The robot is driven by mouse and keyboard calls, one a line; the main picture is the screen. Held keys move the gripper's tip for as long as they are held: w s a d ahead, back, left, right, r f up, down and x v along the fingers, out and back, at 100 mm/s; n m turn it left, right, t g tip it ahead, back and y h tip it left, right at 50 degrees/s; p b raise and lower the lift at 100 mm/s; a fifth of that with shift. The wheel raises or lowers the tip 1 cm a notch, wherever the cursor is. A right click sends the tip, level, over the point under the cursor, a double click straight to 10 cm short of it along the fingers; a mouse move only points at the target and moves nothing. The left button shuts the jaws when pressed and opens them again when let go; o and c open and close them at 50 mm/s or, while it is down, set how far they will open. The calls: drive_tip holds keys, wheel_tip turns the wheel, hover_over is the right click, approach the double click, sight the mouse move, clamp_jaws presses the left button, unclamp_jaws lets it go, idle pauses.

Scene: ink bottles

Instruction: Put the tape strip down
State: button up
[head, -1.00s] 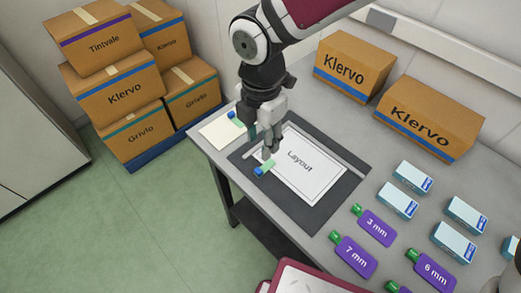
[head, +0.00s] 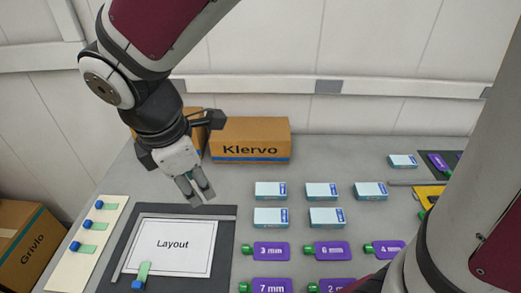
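A green tape strip with a blue end block (head: 142,273) lies at the lower left edge of the white Layout sheet (head: 175,240), on the dark mat (head: 222,250). Its blue end points toward the front. My gripper (head: 201,198) is above the back right part of the mat, away from the strip. Its two fingers point down with a gap between them, and nothing shows in them. More green strips with blue ends (head: 92,226) lie on a cream board (head: 75,268) to the left.
Several light blue boxes (head: 325,217) stand in rows right of the mat. Purple size tags with green ends (head: 272,249) lie in front of them. A Klervo carton (head: 250,139) stands at the back by the wall. Bare grey table (head: 345,160) lies behind the boxes.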

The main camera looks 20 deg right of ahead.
drive_tip(key=s+d+r+m+t+y, duration=0.1)
drive_tip(key=s+d+r+m, duration=0.2)
drive_tip(key=s+d+m, duration=0.2)
drive_tip(key=s+d+r+m+t, duration=0.1)
drive_tip(key=s+d+r+m, duration=0.3)
drive_tip(key=d+m, duration=0.8)
drive_tip(key=s+m, duration=0.2)
drive_tip(key=shift+s+r+y, duration=0.15)
drive_tip(key=shift+s+y, duration=0.15)
drive_tip(key=shift+y, duration=0.1)
